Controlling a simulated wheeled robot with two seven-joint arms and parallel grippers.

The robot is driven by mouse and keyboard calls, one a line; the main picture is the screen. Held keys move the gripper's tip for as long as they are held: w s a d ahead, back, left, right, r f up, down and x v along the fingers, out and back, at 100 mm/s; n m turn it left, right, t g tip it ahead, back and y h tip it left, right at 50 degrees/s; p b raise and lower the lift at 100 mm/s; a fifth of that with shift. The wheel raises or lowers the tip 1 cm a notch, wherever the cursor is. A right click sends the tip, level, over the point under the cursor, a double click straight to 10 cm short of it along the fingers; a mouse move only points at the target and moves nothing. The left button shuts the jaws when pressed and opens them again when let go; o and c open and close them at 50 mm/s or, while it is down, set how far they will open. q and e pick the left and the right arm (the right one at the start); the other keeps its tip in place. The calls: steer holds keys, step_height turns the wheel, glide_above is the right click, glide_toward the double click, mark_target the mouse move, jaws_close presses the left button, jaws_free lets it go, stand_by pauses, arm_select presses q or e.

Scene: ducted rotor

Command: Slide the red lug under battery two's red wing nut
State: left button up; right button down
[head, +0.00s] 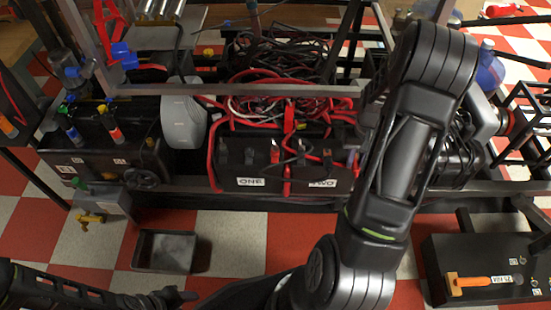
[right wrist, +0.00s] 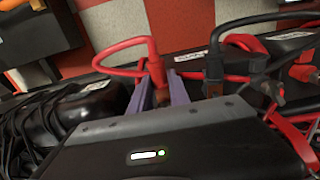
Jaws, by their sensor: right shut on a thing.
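In the right wrist view my right gripper (right wrist: 163,92) is shut on the red lug (right wrist: 156,72), whose thick red cable (right wrist: 118,46) loops off to the left. The lug's tip is down between the fingers. I cannot make out battery two's red wing nut or whether the lug touches it. My left gripper (head: 172,296) is low at the left; its jaws are unclear.
Battery one (head: 238,160) stands left of battery two, with red and black cables across both. A tangle of cables (head: 275,65) lies behind them, and a metal rail (head: 235,90) crosses there. A dark tray (head: 165,251) is on the checkered floor in front.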

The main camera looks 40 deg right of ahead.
steer(key=shift+w+d, duration=0.2)
steer(key=shift+w, duration=0.05)
steer(key=c, duration=1.1)
jaws_free()
steer(key=shift+c, duration=0.2)
step_height(320, 180, up, 8)
steer(key=shift+w+f+p, duration=0.1)
steer(key=shift+p, duration=0.95)
